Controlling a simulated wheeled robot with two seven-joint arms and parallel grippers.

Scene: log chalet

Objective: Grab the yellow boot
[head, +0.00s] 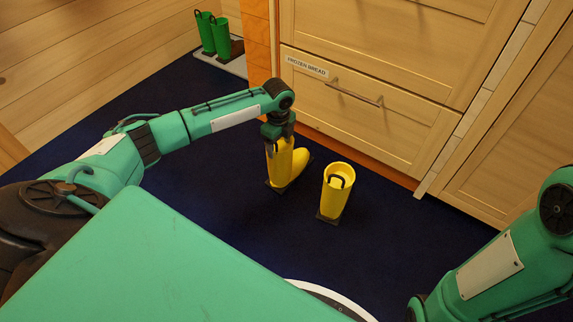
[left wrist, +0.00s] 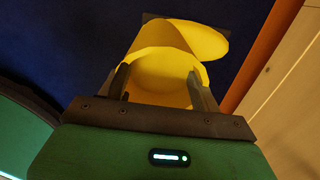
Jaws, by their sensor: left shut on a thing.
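Two yellow boots stand on the dark blue floor in the head view. My left gripper (head: 280,137) is over the left yellow boot (head: 282,168) and shut on its upper shaft. In the left wrist view the gripper's two dark fingers (left wrist: 159,76) sit at opposite sides of the boot's open top, and the boot's toe (left wrist: 200,41) points away to the upper right. The right yellow boot (head: 335,195) stands upright and free a little to the right, with a dark loop at its opening. My right gripper is out of view; only part of the right arm shows.
Wooden drawers (head: 375,110), one labelled "FROZEN BREAD", stand close behind the boots. A pair of green boots (head: 214,35) stands on a pale mat (head: 234,62) at the back left. The blue floor (head: 240,215) in front of the yellow boots is clear.

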